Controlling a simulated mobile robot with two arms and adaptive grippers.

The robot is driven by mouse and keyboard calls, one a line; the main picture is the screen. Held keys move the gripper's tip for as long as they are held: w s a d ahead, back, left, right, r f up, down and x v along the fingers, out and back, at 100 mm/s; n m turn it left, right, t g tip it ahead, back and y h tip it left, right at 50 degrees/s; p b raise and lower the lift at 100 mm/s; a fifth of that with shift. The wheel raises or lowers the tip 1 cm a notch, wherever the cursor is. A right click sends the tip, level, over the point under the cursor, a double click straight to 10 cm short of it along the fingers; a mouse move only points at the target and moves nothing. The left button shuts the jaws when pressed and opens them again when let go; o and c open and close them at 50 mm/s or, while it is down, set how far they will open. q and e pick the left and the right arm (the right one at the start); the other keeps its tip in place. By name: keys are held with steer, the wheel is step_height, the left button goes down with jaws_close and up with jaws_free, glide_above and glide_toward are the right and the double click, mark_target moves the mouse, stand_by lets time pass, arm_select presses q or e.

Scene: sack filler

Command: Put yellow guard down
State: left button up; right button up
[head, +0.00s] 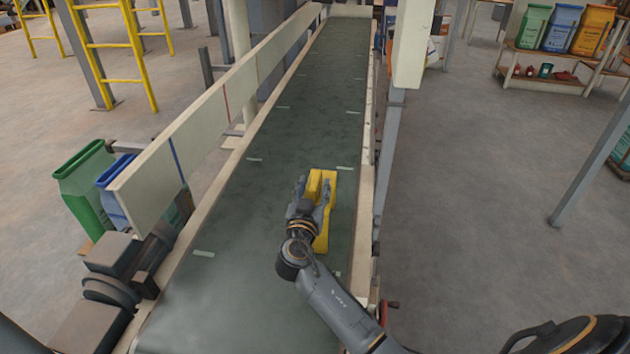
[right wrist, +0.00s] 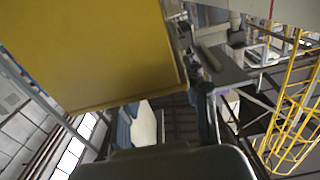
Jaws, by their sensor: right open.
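The yellow guard (head: 328,228) is at the near part of the green conveyor belt (head: 300,110), towards its right side. I cannot tell whether it rests fully on the belt. My right gripper (head: 312,190) is open, right at the guard's left and upper side, and hides part of it. In the right wrist view the guard (right wrist: 95,50) fills the upper left, close to the camera, with dark finger parts below and beside it. Whether the fingers touch it is unclear. My left gripper is in neither view.
A cream side board (head: 215,105) runs along the belt's left edge. A cream post (head: 410,45) stands at its right. Green (head: 85,185) and blue (head: 115,190) sacks stand left of the belt. A shelf (head: 545,75) with sacks is far right. The belt beyond the guard is clear.

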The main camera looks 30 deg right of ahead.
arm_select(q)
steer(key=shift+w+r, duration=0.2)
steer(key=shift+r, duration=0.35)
arm_select(e)
steer(key=v, duration=0.9)
steer(key=shift+s+a, duration=0.2)
steer(key=shift+s, duration=0.1)
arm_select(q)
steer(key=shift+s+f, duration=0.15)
